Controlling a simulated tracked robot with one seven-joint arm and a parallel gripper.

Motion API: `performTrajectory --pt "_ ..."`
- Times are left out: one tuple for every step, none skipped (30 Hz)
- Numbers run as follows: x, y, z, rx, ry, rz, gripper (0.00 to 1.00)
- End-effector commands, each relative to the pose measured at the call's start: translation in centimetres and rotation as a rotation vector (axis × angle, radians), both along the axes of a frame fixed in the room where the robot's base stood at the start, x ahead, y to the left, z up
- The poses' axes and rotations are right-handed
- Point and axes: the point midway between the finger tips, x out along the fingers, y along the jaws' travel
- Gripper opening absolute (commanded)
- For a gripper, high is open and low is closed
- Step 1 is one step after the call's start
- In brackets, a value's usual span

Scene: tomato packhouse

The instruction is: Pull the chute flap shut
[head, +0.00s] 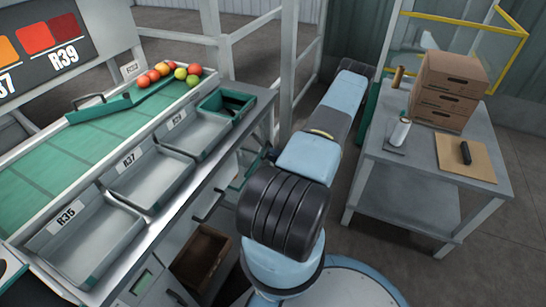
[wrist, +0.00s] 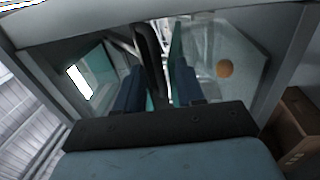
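In the head view, a green chute flap (head: 246,166) stands out below the bench edge, partly hidden by my arm. In the wrist view, a teal panel that looks like the flap (wrist: 177,52) shows almost edge-on. A dark upright bar, apparently its handle (wrist: 151,55), stands in front of my gripper (wrist: 158,88). The two blue fingers are apart, with the bar between them and a gap on the right side. I cannot tell whether the left finger touches the bar. The fingertips are hidden in the head view.
Grey trays (head: 146,183) line the bench beside a green belt (head: 110,140) with several tomatoes (head: 165,72). A brown crate (head: 201,258) sits below; a brown box (wrist: 296,125) is at right in the wrist view. A side table (head: 440,197) with cartons (head: 447,88) stands right.

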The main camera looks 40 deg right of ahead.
Motion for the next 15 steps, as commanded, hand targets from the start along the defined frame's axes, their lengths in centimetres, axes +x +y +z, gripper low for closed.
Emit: performTrajectory --pt "0.17 0.09 0.03 0.000 0.000 0.001 0.38" --pt "0.23 0.12 0.04 0.000 0.000 0.001 0.38" --pt "0.29 0.14 0.05 0.000 0.000 0.001 0.38" --pt "0.30 0.15 0.05 0.000 0.000 0.000 0.38" --pt "0.31 0.15 0.05 0.000 0.000 0.000 0.38" --pt "0.31 0.15 0.05 0.000 0.000 0.000 0.38" --pt "0.30 0.15 0.05 0.000 0.000 0.000 0.38" --pt "0.30 0.15 0.05 0.000 0.000 0.000 0.38" --pt "0.29 0.14 0.05 0.000 0.000 0.000 0.38" --pt "0.29 0.14 0.05 0.000 0.000 0.000 0.38" --pt "0.29 0.14 0.05 0.000 0.000 0.000 0.35" --pt "0.30 0.14 0.04 0.000 0.000 0.000 0.31" --pt "0.29 0.14 0.05 0.000 0.000 0.000 0.28" --pt "0.29 0.14 0.04 0.000 0.000 0.000 0.26" --pt "0.29 0.14 0.04 0.000 0.000 0.000 0.22"
